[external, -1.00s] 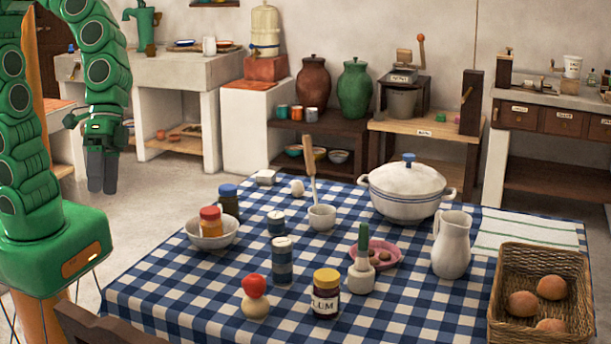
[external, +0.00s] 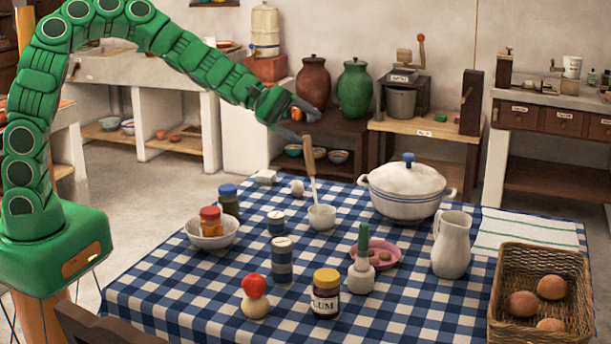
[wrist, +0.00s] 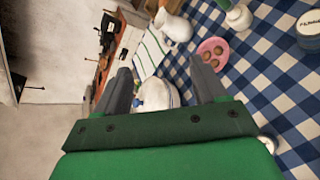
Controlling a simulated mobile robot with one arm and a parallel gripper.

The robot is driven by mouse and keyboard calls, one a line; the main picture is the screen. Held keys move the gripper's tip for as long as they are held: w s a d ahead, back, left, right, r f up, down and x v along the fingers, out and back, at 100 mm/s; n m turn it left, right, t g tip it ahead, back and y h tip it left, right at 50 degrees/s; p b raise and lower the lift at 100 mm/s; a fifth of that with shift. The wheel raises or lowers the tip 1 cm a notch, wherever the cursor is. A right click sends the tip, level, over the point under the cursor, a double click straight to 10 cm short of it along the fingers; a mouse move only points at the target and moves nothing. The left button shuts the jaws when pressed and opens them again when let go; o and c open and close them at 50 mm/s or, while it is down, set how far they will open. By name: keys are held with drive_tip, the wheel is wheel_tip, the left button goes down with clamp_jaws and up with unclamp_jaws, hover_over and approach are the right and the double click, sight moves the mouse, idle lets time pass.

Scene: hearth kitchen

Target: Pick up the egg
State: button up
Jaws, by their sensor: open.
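My gripper (external: 303,124) is open and empty, high above the far edge of the table and well above the egg. In the wrist view my gripper's two fingers (wrist: 161,64) stand wide apart, with the white pot (wrist: 157,93) seen beyond them. I cannot make out the egg for sure in the wrist view.
The lidded pot (external: 406,190) stands right of the egg. A bowl with a jar (external: 211,232), tins (external: 282,262), a plum jar (external: 325,294), a pink plate (external: 384,254), a pitcher (external: 451,244) and a bread basket (external: 541,293) crowd the table.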

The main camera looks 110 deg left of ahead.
drive_tip(key=s+a+f+n+y, duration=0.1)
drive_tip(key=s+a+f+n, duration=0.15)
drive_tip(key=a, duration=0.35)
drive_tip(key=s+a+f+n+y, duration=0.2)
drive_tip(key=s+a, duration=0.1)
drive_tip(key=a, duration=0.2)
drive_tip(key=n+g+y, duration=0.2)
drive_tip(key=n+y, duration=0.2)
drive_tip(key=n, duration=0.8)
hover_over(298, 197)
drive_tip(key=s+d, duration=0.3)
drive_tip(key=s, duration=0.3)
drive_tip(key=f, duration=2.3)
drive_tip(key=shift+s, duration=0.2)
drive_tip(key=shift+x, duration=3.85)
drive_tip(key=shift+a, duration=0.15)
drive_tip(key=c, duration=0.7)
